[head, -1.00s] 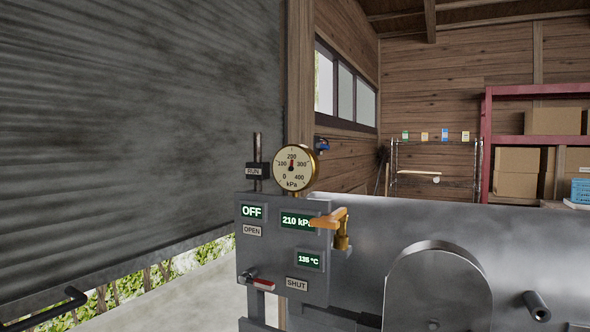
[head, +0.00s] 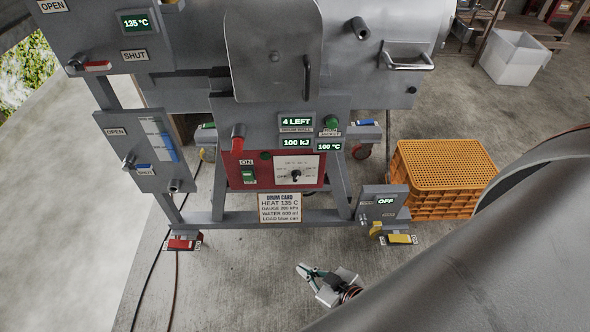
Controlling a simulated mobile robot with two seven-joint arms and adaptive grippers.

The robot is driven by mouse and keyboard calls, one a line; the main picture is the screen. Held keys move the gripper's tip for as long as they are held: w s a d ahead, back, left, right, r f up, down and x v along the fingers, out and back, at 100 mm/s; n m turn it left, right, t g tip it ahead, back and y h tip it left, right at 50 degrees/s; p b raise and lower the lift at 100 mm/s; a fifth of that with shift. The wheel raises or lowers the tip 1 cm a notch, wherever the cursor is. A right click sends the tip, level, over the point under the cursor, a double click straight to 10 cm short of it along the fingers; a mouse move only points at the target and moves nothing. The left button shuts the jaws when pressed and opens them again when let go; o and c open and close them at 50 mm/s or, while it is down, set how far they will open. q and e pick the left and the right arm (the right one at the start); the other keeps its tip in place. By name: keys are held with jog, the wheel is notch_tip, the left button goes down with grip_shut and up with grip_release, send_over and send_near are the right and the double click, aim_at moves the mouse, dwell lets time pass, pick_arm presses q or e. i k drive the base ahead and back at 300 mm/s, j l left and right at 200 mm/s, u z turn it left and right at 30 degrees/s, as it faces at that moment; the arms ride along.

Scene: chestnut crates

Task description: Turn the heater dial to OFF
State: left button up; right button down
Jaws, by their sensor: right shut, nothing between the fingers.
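The heater dial (head: 295,175) is a small dark knob on a white plate with tiny marks around it. The plate sits at the right of a red panel (head: 233,181) low on the grey machine. The marks are too small to read, so I cannot tell the dial's setting. My right gripper (head: 304,268) is shut and empty. In the picture it is below the dial and the drum card, clear of the panel and touching nothing visible. My left gripper is out of view.
Left of the dial is a green switch (head: 249,174) under an ON label. Displays above read 4 LEFT, 100 kJ and 100 °C. A drum card (head: 280,208) hangs below. A box reading OFF (head: 383,201) and orange crates (head: 440,165) stand right. Concrete floor in front is open.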

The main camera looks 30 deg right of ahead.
aim_at(296, 175)
jog(key=l+z, duration=0.4)
jog(key=l, duration=0.15)
jog(key=l+z, duration=0.45)
jog(key=l, duration=0.15)
jog(key=k, duration=0.05)
